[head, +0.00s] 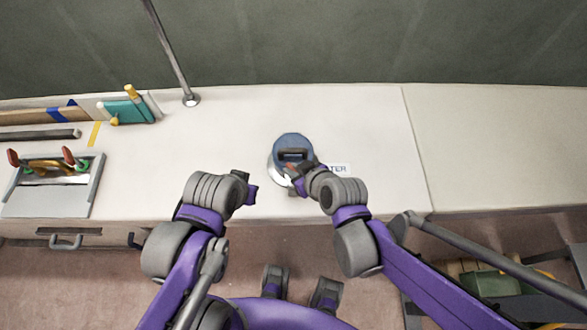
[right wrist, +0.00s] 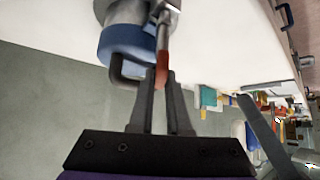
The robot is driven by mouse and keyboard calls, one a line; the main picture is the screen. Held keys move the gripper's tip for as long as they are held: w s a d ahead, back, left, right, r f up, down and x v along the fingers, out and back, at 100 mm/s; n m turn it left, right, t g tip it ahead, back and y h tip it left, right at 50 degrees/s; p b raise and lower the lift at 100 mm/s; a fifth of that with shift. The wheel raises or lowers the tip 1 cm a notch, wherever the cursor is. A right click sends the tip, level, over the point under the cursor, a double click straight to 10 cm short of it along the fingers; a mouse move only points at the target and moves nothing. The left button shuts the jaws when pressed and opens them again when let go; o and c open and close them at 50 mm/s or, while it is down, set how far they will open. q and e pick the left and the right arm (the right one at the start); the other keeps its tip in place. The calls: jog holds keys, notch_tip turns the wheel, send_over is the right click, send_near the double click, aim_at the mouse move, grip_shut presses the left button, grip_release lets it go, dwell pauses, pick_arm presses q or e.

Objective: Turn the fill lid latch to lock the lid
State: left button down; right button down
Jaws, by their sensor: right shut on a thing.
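The fill lid (head: 292,141) is a round blue cap with a dark handle on top, seated on a light metal ring on the white counter. In the right wrist view the blue lid (right wrist: 125,45) is at the upper left. The latch (right wrist: 163,62) is a metal lever with a red end beside the lid. My right gripper (right wrist: 160,80) is shut on the latch's red end; in the head view this right gripper (head: 292,175) is at the lid's near side. My left gripper (head: 251,194) is apart from the lid, to its left; its jaws are unclear.
A label (head: 338,170) ending in "TER" lies right of the lid, partly hidden. A metal pole (head: 172,55) rises from the counter at the back left. A tray with tools (head: 52,203) and a teal item (head: 125,111) stand at left. The counter's right side is clear.

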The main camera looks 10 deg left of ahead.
jog(key=m+t+h, duration=0.1)
jog(key=m, duration=0.2)
jog(key=shift+s+a+h, duration=0.1)
jog(key=shift+h, duration=0.3)
jog(key=shift+m+t+h+b, duration=0.35)
jog(key=shift+m+t+h, duration=0.45)
jog(key=shift+m, duration=0.5)
jog(key=c, duration=0.9)
grip_release()
jog(key=p+v, duration=0.2)
jog(key=v, duration=0.8)
jog(key=shift+s+r+p, duration=0.2)
jog(key=shift+r+p, duration=0.2)
